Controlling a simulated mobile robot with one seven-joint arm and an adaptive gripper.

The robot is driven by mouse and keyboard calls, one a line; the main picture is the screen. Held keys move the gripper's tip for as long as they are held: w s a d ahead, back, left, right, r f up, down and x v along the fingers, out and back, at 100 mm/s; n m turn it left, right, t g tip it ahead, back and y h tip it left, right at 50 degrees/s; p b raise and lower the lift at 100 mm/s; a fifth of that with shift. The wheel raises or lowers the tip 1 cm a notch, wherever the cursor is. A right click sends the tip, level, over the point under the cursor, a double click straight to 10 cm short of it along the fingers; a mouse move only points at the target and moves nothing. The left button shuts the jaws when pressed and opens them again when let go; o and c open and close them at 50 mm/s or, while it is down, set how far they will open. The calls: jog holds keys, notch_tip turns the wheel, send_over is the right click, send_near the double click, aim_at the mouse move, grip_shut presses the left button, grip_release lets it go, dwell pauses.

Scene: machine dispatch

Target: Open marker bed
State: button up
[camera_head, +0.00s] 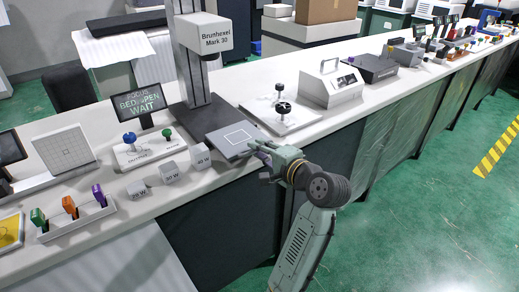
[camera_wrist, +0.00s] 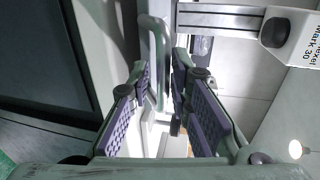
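The marker, labelled Brunhexel Mark 30 (camera_head: 203,36), stands on the bench. Its flat bed (camera_head: 222,136), with a white square outline, sits at the base of its column and reaches the bench's front edge. My gripper (camera_head: 262,148) is at the front right edge of the bed. In the wrist view my gripper (camera_wrist: 161,72) has its purple-padded fingers apart. A pale upright bar like a handle (camera_wrist: 153,32) shows between and beyond the fingertips; I cannot tell whether they touch it. The marker head (camera_wrist: 277,30) is at the upper right there.
A screen (camera_head: 138,105) left of the marker reads FOCUS, BED OPEN, WAIT. A board with blue and green knobs (camera_head: 157,152) and blocks marked in watts (camera_head: 169,172) stand left of the bed. A white plate with black knobs (camera_head: 300,122) is to the right.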

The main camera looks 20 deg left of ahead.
jog(key=shift+a, duration=0.1)
jog(key=v, duration=1.2)
